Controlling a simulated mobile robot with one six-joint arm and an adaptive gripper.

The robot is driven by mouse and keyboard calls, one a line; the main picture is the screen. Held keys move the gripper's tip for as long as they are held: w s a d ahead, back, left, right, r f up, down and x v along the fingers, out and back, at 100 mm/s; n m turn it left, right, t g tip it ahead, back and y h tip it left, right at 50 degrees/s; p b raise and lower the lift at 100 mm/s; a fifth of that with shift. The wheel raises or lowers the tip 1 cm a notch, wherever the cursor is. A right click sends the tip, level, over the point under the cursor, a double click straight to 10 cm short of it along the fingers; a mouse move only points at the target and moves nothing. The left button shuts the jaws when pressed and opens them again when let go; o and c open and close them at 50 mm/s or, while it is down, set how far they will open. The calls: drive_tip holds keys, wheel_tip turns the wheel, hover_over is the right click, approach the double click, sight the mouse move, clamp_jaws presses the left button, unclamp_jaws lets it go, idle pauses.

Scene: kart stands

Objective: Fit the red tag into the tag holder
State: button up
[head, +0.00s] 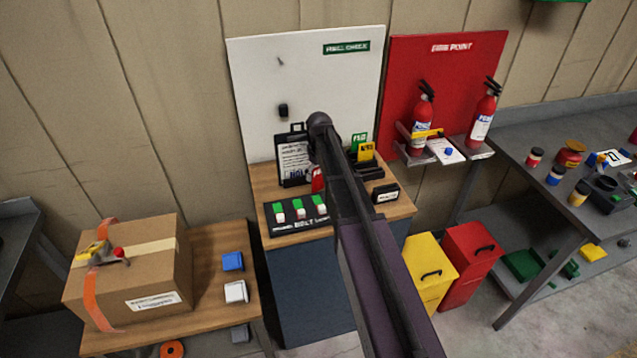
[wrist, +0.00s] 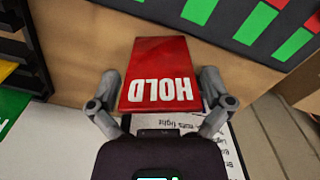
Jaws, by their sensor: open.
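The red tag (wrist: 160,75), marked HOLD in white, shows upside down in the wrist view over the wooden counter. Part of it shows red beside my arm in the head view (head: 318,180). My gripper (wrist: 159,92) is open, with one finger on each side of the tag's near end. I cannot tell whether the fingers touch it. A black stepped holder (head: 369,173) stands on the counter to the right of my arm, with a yellow tag (head: 366,151) and a green tag (head: 358,141) at it. My arm hides part of this holder in the head view.
A clipboard (head: 294,159) stands at the counter's back left. A black panel (head: 277,229) with several green-and-white switches lies at the front. A small black block (head: 385,193) sits at the right.

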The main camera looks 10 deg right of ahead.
idle(0.6)
drive_tip(key=c, duration=0.8)
drive_tip(key=shift+o, duration=0.2)
wheel_tip(320, 180, up, 4)
drive_tip(key=p, duration=0.3)
drive_tip(key=shift+f+p, duration=0.25)
drive_tip(key=shift+p, duration=0.05)
drive_tip(key=s+r+p, duration=0.1)
drive_tip(key=s, duration=1.5)
drive_tip(key=shift+a+r, duration=0.2)
drive_tip(key=shift+a, duration=0.15)
